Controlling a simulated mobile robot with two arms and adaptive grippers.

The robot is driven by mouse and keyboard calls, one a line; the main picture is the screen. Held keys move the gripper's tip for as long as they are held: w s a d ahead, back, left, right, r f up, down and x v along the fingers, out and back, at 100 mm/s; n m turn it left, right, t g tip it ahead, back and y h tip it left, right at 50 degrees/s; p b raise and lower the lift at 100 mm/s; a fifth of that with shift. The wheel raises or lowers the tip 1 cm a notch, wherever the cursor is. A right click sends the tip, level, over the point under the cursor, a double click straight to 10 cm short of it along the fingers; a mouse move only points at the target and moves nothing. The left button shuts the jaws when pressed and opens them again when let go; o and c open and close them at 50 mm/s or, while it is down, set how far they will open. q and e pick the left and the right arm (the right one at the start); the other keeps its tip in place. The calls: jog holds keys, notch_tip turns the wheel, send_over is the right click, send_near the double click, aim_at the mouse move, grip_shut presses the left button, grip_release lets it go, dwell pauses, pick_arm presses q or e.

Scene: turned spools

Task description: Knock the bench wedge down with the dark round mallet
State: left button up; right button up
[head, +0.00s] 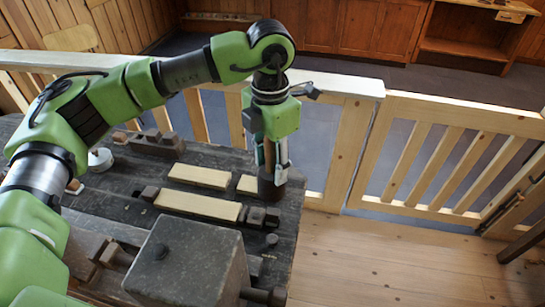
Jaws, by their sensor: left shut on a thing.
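My left gripper (271,165) points down over the right end of the dark bench and is shut on the mallet. The mallet's dark round head (271,189) hangs below the fingers, and part of its brown handle shows between them. Small dark blocks (257,216) sit at the right end of a pale wooden strip, just below the mallet head in the picture. A small dark peg (271,240) stands nearer on the bench. I cannot tell for sure which of these is the bench wedge. My right gripper is not in view.
The dark bench (283,225) carries pale strips (200,176), a large grey-brown block (190,262) in front, and a white round container (100,160) at left. A pale wooden railing (340,150) runs behind. Plank floor (400,265) is clear at right.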

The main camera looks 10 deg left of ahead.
aim_at(273, 177)
pick_arm(q)
jog(key=shift+w+d+r+n, duration=0.15)
jog(key=shift+d+n, duration=0.1)
jog(key=shift+n, duration=0.25)
jog(key=shift+a+f+b, duration=0.1)
jog(key=shift+f+b, duration=0.3)
jog(key=shift+f, duration=0.35)
notch_tip(273, 177, down, 4)
jog(key=shift+r+b, duration=0.25)
jog(key=shift+b, duration=0.65)
jog(key=shift+f, duration=0.45)
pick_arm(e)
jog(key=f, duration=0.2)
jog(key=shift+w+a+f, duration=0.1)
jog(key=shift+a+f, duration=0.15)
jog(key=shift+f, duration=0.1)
pick_arm(q)
jog(key=shift+f, duration=0.1)
